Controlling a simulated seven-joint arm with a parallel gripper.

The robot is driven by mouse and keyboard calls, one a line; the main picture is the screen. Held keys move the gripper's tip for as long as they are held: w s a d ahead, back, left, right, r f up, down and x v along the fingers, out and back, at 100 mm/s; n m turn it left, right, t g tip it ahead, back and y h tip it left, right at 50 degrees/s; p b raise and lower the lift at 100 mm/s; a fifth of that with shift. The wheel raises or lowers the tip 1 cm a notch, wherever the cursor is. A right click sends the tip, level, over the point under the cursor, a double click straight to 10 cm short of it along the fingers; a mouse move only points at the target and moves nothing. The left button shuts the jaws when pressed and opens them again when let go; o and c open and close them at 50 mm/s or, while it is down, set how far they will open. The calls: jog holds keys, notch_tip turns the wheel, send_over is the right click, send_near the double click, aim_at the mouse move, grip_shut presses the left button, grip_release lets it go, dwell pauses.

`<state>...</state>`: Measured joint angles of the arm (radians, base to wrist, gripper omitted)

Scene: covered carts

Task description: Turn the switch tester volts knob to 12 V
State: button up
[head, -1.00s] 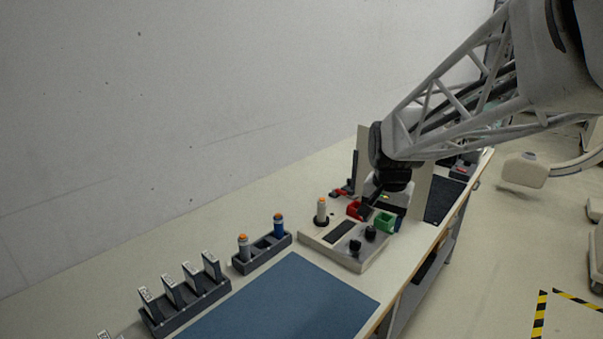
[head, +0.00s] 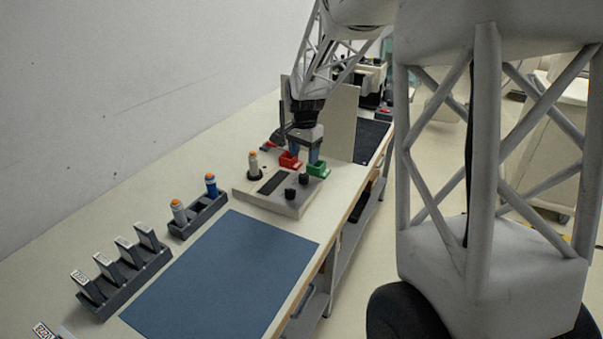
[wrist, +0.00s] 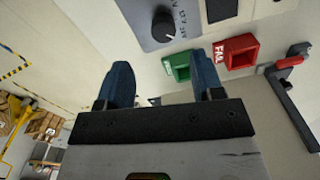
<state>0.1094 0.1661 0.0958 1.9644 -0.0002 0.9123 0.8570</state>
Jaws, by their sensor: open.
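The switch tester (head: 262,192) is a light box on the bench with a dark display window and two black knobs on its top. In the head view one knob (head: 304,178) is nearer the bins and the other (head: 290,193) nearer the front edge. The wrist view shows one black knob (wrist: 163,27) with a white pointer line and partly cut-off markings beside it; its exact setting is too small to read. My gripper (head: 304,162) is above the far end of the tester, near the red and green bins. Its two blue fingers (wrist: 163,82) are apart and empty, not touching a knob.
A red bin (head: 290,161) and a green bin (head: 318,169) stand at the tester's far end. An orange-topped cylinder (head: 253,165) stands on the tester. A dark rack (head: 199,216) and a blue mat (head: 222,275) lie nearer. A tall panel (head: 342,122) stands behind my gripper.

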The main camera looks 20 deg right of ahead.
aim_at(304, 175)
jog(key=shift+w+d+f, duration=0.1)
jog(key=shift+w+f, duration=0.1)
jog(key=shift+w, duration=0.1)
jog(key=shift+f, duration=0.1)
jog(key=shift+f, duration=3.85)
jog(key=c, duration=0.9)
